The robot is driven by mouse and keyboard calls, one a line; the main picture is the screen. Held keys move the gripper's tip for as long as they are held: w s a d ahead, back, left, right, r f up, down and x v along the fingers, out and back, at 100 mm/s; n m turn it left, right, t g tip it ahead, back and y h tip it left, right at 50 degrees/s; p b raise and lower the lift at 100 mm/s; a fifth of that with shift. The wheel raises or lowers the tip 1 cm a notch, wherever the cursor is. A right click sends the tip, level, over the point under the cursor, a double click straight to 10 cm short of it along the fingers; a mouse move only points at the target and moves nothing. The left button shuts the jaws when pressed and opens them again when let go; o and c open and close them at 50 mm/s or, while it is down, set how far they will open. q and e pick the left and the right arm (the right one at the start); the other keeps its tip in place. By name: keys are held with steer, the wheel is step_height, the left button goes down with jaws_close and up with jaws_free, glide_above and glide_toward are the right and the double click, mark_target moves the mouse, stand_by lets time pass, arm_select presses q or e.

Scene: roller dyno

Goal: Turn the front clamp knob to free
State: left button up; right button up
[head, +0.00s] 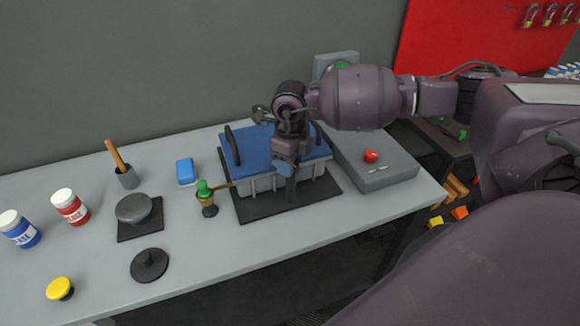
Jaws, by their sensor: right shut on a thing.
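The roller dyno is a grey box with a blue top (256,145) on a black base mat (250,211). My right gripper (289,185) reaches down at the dyno's front edge, right of its middle. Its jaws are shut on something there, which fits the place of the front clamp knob. The gripper hides the knob, so its setting cannot be seen. My left gripper is out of view.
A green-topped brass piece (207,197) stands left of the dyno. A grey box with a red button (371,156) is to the right.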

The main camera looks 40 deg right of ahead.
steer(key=n+b, duration=0.2)
steer(key=n, duration=0.2)
steer(key=shift+f+n+b, duration=0.15)
steer(key=shift+n+b, duration=0.15)
steer(key=shift+n, duration=0.1)
steer(key=n+b, duration=0.2)
steer(key=n, duration=0.1)
steer(key=shift+n, duration=0.3)
steer(key=shift+n+b, duration=0.35)
steer(key=shift+n, duration=0.75)
steer(key=shift+n+b, duration=0.45)
steer(key=shift+n, duration=0.35)
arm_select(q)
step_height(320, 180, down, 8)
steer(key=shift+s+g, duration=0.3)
arm_select(e)
steer(key=shift+r, duration=0.2)
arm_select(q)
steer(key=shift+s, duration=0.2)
arm_select(e)
steer(key=shift+n, duration=0.3)
steer(key=o, duration=0.9)
